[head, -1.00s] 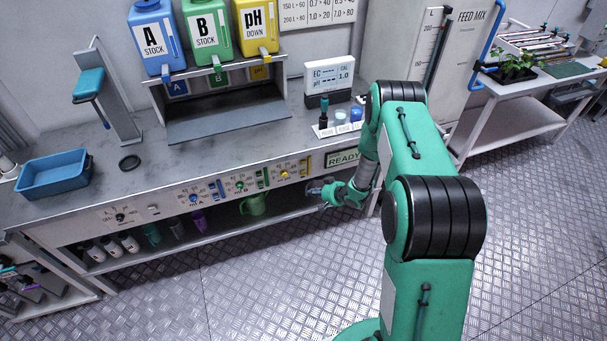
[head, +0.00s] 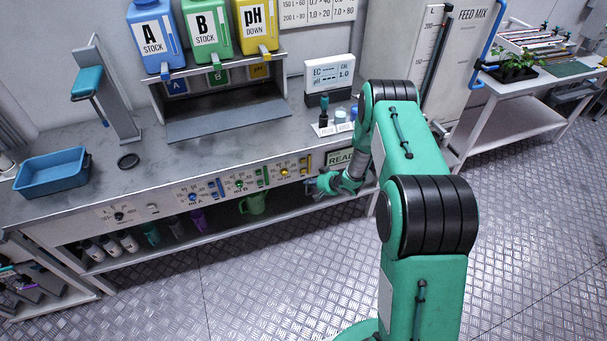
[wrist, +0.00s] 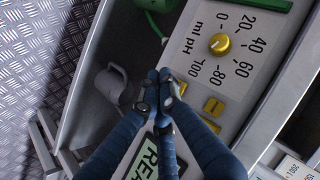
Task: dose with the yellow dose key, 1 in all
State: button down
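A READY display (wrist: 150,158) lies beside my fingers in the wrist view. A grey jug (wrist: 112,82) and a green jug (head: 253,204) stand on the lower shelf. The blue (head: 194,197) and green (head: 239,186) dials are farther left. The floor in front is clear.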

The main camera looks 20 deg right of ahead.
jog(key=shift+w, duration=1.8)
jog(key=shift+w, duration=0.85)
dwell(1.1)
jog(key=shift+s, duration=0.1)
dwell(0.3)
jog(key=shift+s+p, duration=0.45)
jog(key=shift+s, duration=0.35)
jog(key=shift+s+p, duration=0.55)
jog(key=shift+s, duration=1.9)
